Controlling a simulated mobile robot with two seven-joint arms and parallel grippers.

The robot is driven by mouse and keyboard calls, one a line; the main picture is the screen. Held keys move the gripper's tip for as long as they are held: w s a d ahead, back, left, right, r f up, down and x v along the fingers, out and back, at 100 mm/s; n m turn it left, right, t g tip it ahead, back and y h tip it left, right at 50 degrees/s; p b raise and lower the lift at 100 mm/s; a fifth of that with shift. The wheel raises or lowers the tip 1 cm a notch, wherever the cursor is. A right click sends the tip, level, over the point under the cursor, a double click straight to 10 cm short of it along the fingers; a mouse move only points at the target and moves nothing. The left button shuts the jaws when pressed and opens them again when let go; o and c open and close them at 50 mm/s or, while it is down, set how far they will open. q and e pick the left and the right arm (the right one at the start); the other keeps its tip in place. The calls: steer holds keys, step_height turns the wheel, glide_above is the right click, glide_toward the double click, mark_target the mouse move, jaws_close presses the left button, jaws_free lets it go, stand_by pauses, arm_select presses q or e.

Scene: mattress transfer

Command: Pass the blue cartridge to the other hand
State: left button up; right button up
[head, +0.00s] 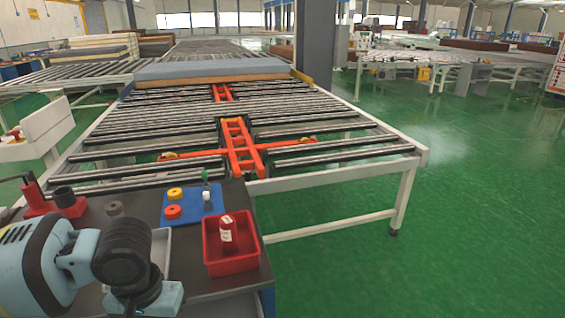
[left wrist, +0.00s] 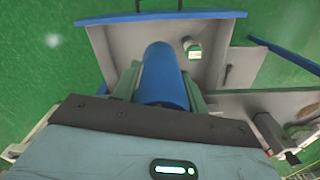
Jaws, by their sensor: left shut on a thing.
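The blue cartridge (left wrist: 163,72) is a smooth blue cylinder in the left wrist view. My left gripper (left wrist: 161,85) is shut on it, with one green finger on each side. In the head view, an arm of mine comes in at the lower left, but neither the left gripper nor the cartridge can be made out there. My right gripper is in neither view.
A dark workbench (head: 190,250) holds a red tray (head: 245,263) with a red bottle (head: 228,234), and a blue board (head: 210,214) with yellow and red rings. A roller conveyor (head: 330,155) stands behind. Green floor is clear at right. A grey surface (left wrist: 215,75) with blue edges lies beyond the cartridge.

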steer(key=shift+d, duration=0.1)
